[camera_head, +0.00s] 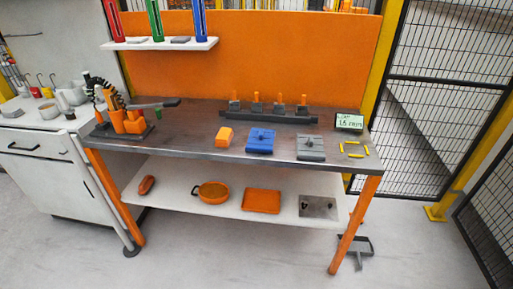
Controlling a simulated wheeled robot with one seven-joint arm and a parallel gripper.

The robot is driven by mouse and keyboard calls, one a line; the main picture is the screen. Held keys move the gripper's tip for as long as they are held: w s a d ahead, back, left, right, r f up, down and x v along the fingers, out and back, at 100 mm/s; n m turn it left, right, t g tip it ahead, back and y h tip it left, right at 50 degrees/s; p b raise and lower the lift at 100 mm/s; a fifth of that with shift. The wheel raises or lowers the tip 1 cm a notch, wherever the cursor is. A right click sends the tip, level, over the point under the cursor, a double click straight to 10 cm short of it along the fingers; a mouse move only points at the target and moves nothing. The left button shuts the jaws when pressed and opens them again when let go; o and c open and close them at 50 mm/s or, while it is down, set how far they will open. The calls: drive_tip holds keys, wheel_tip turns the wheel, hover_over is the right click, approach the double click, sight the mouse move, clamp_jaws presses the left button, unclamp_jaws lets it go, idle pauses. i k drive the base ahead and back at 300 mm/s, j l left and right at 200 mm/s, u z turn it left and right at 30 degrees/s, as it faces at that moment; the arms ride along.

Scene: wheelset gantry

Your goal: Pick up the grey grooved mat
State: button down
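A flat grey piece (311,153) with dark marks on top lies near the front edge of the workbench (190,135), right of centre. It looks like the grey grooved mat, but the grooves are too small to make out. A similar blue piece (261,147) lies just left of it, with a gap between. My gripper does not show in this view.
An orange block (224,137) lies left of the blue piece. Yellow corner marks (355,150) frame a bare spot on the right. A dark rack (268,116) with orange pegs and a small display (349,121) stand behind. An orange tool holder (125,122) stands left.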

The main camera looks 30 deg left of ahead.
sight(309, 146)
drive_tip(key=u, duration=0.95)
drive_tip(key=z, duration=0.4)
drive_tip(key=i+j+z, duration=0.2)
drive_tip(key=i+z, duration=0.15)
drive_tip(key=i+j+z, duration=0.35)
drive_tip(key=i+j, duration=0.35)
drive_tip(key=i+j+z, duration=0.1)
drive_tip(key=i+j, duration=0.25)
drive_tip(key=j, duration=0.1)
